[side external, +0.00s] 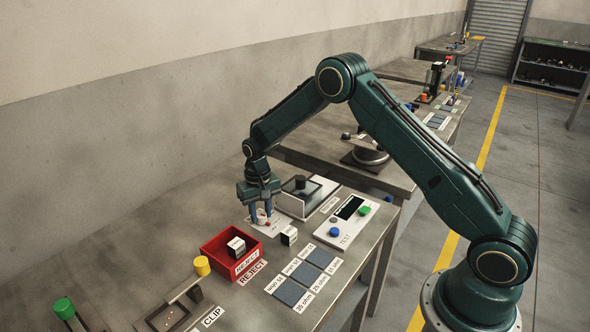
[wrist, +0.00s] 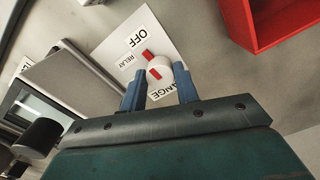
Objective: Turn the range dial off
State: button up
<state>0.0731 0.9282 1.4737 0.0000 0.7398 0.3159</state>
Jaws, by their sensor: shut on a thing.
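The range dial (wrist: 160,67) is a white round knob with red marks, on a pale panel (wrist: 178,42) lettered OFF, RELAY and RANGE. The OFF label (wrist: 137,39) lies beyond the knob in the wrist view. A red mark points roughly toward the OFF side; its exact setting is hard to tell. My gripper (wrist: 159,70) has its two blue fingers on either side of the knob, shut on it. In the side view my gripper (side external: 262,208) points down at the dial (side external: 262,215), which the fingers partly hide.
A red REJECT bin (side external: 216,248) holding a small box stands close by. A grey fixture with a black knob (side external: 300,182) is just behind. The TEST unit (side external: 347,221) with green and blue buttons is right. Blue pads (side external: 305,274) lie in front.

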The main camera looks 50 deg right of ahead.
aim_at(261, 214)
jog(key=shift+m, duration=0.5)
jog(key=o, duration=1)
jog(key=shift+c, duration=0.2)
jog(key=shift+r, duration=0.1)
notch_tip(261, 214, up, 14)
dwell(0.3)
